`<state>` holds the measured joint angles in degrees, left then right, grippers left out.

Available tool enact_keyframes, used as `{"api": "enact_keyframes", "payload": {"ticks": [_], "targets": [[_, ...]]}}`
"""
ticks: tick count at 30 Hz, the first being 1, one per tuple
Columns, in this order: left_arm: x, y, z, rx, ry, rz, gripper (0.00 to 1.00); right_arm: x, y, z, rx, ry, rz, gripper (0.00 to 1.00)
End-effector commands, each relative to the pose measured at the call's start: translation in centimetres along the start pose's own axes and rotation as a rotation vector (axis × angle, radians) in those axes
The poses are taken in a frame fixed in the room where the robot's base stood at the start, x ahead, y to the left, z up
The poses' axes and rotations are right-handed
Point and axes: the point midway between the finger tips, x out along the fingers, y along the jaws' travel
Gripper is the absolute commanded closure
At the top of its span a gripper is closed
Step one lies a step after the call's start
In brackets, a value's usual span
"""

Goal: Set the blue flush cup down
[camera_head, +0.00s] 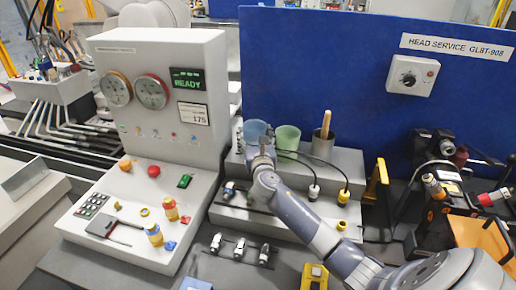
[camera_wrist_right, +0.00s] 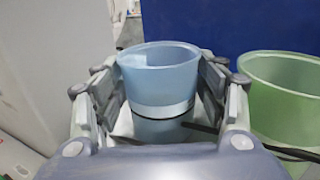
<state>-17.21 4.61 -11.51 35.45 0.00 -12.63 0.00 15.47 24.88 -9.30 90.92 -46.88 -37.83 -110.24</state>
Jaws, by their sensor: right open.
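The blue flush cup (camera_head: 254,131) stands upright on the upper step of a grey stand, at the left end of a row of cups. In the right wrist view the cup (camera_wrist_right: 158,82) is light blue with a pale band and sits between my fingers. My right gripper (camera_head: 261,152) is open, with one finger on each side of the cup (camera_wrist_right: 160,122). Whether either finger touches it cannot be told. The gripper and wrist hide the cup's lower part in the head view. My left gripper is not in view.
A green cup (camera_head: 287,138) stands close right of the blue one, then a dark cup (camera_head: 322,145) with a wooden handle. Cables run in front. A blue panel (camera_head: 340,70) rises behind. A control console (camera_head: 160,110) stands close on the left.

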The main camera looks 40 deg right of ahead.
Motion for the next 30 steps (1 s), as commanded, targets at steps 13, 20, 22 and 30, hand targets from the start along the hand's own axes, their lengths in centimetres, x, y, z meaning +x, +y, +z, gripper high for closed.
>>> {"api": "enact_keyframes", "payload": {"ticks": [13, 20, 22, 30], "targets": [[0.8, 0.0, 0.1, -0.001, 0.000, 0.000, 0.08, -8.3, 0.1, -0.2, 0.001, 0.001, 0.003, 0.34], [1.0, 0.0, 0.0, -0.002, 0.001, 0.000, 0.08, -10.2, 0.0, -0.1, 0.001, 0.001, 0.000, 0.34], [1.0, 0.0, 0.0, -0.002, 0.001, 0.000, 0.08, -10.3, 0.0, 0.0, 0.001, 0.001, 0.000, 0.34], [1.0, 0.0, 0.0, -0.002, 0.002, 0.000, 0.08, -10.3, 0.0, 0.0, 0.001, 0.000, 0.000, 0.34]]}}
